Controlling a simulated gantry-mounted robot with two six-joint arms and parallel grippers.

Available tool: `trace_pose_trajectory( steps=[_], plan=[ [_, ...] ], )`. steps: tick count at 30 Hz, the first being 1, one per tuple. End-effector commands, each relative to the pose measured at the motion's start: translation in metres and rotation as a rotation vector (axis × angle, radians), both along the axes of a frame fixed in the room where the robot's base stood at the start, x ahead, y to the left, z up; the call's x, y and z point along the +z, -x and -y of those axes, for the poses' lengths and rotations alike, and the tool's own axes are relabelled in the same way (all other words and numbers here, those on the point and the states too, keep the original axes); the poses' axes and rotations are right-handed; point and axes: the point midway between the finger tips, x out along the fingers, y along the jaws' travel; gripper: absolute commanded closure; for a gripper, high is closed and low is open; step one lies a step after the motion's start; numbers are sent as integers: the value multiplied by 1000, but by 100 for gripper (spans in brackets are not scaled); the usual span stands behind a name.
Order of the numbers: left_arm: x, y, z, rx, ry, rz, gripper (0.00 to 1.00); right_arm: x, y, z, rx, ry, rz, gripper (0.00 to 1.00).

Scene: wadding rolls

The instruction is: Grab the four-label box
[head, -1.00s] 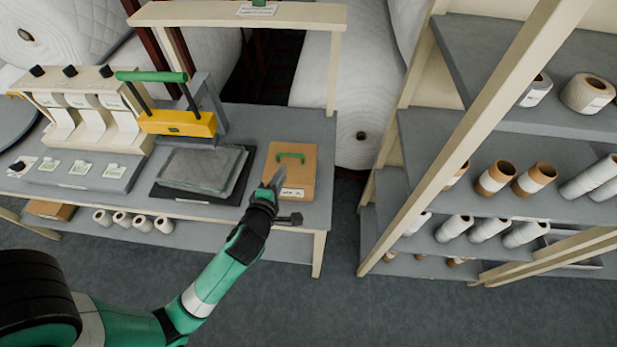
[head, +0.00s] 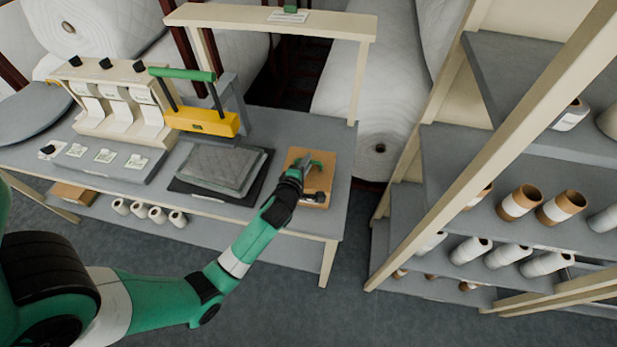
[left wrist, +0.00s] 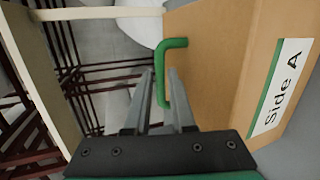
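A brown box (head: 297,167) with a green handle (head: 324,157) stands at the right end of the grey worktable. My left gripper (head: 307,160) is over the box, beside the handle, and covers part of both. In the left wrist view the box (left wrist: 225,50) fills the right side and bears a white label (left wrist: 281,88) reading "Side A" with a green stripe. My left gripper (left wrist: 159,73) is open, with the green handle (left wrist: 160,62) at the gap between its fingers; contact cannot be told. Other labels are not visible. My right gripper is not in view.
A beige overhead beam (head: 270,22) spans the table's back. A shelf rack (head: 470,165) with rolls stands at right, across a floor gap.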

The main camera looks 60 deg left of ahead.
Motion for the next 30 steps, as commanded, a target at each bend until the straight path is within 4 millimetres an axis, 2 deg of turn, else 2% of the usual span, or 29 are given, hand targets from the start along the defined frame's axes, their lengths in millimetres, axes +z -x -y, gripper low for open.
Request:
trace_pose_trajectory(
  steps=[3, 9, 10, 13, 14, 30],
  plan=[
    [-5, -9, -9, 0, 1, 1, 77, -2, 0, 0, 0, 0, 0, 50],
    [-5, -10, -9, -1, 1, 1, 77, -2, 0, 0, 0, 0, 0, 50],
    [-5, -10, -9, -1, 1, 1, 79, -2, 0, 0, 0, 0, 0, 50],
    [-5, -10, -9, -1, 1, 1, 97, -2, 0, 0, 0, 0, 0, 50],
    [-5, -10, -9, -1, 1, 1, 100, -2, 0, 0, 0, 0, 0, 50],
    [-5, -10, -9, 0, 2, 1, 100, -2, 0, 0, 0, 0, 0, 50]
  ],
)
